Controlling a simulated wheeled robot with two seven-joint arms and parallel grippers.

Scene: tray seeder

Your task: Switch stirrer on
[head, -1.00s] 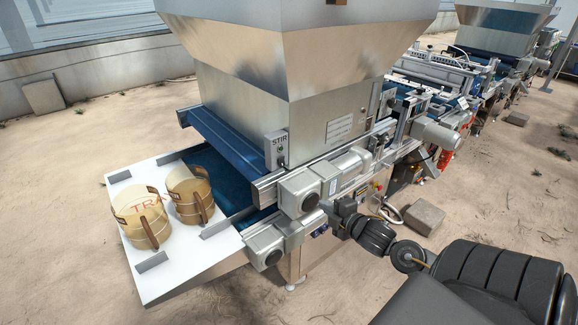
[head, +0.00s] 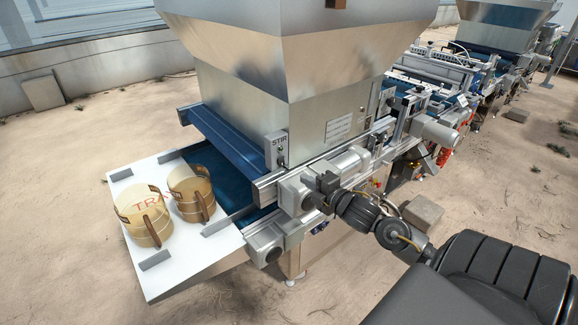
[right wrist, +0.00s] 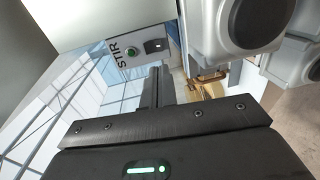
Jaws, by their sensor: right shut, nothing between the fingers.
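The stirrer control is a small grey box labelled STIR (head: 277,149) on the side of the hopper, above the blue belt. The right wrist view shows the STIR panel (right wrist: 143,60) with a green round indicator or button (right wrist: 131,52) and a dark switch (right wrist: 154,46). My right gripper (head: 324,182) is shut and empty. It is in front of the motor housings, to the lower right of the box and apart from it. In the wrist view its fingers (right wrist: 155,80) point towards the panel. My left gripper is not in view.
A white tray platform (head: 150,268) with two tan cups (head: 147,217) is at the left. A grey motor housing (right wrist: 245,20) stands close beside the panel. The metal hopper (head: 250,60) rises above, and more machinery (head: 440,100) runs to the back right.

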